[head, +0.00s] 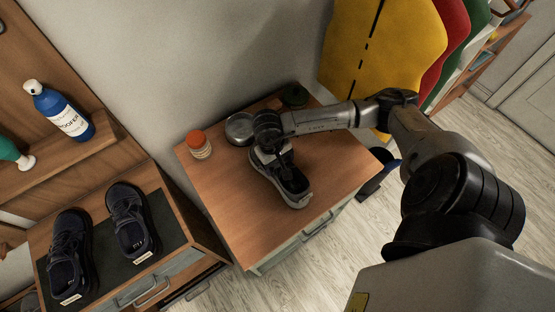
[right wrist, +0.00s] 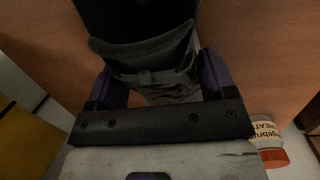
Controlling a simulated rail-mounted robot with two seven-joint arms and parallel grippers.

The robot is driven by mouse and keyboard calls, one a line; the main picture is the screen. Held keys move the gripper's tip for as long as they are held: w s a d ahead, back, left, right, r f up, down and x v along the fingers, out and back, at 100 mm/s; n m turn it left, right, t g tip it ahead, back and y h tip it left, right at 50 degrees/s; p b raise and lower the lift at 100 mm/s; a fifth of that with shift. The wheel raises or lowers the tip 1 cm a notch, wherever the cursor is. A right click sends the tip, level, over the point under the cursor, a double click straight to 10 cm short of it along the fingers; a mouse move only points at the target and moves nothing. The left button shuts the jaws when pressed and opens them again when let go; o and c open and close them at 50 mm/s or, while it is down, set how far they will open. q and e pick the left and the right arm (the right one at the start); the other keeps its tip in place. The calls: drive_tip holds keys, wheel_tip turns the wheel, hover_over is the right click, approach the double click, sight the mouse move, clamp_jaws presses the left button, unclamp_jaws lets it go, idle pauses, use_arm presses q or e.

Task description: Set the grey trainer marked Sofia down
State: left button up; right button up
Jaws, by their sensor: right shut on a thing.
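The grey trainer (head: 292,188) is over the wooden top of the tool chest (head: 242,218), near its middle. I cannot tell whether its sole touches the wood. My right gripper (head: 272,154) is shut on the trainer at its back end in the head view. In the right wrist view the two fingers (right wrist: 158,78) stand on either side of the grey trainer (right wrist: 145,55). The name Sofia cannot be read on it. My left gripper is not in view.
An orange-capped jar (head: 199,145), a round metal tin (head: 240,129) and a dark green item (head: 295,96) stand along the chest's back. Two dark trainers (head: 130,222) (head: 69,252) rest on a mat at left. The chest's front left top is clear.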

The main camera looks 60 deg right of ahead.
drive_tip(key=shift+f, duration=0.15)
drive_tip(key=o, duration=1.1)
drive_tip(key=shift+w+r+b, duration=0.35)
drive_tip(key=shift+r+b, duration=0.15)
drive_tip(key=shift+r, duration=1.55)
drive_tip(key=shift+w+r+b, duration=0.35)
drive_tip(key=shift+r+b, duration=0.2)
drive_tip(key=shift+r, duration=1.45)
drive_tip(key=shift+w+r+b, duration=0.35)
drive_tip(key=shift+r+b, duration=0.15)
drive_tip(key=shift+r, duration=1.55)
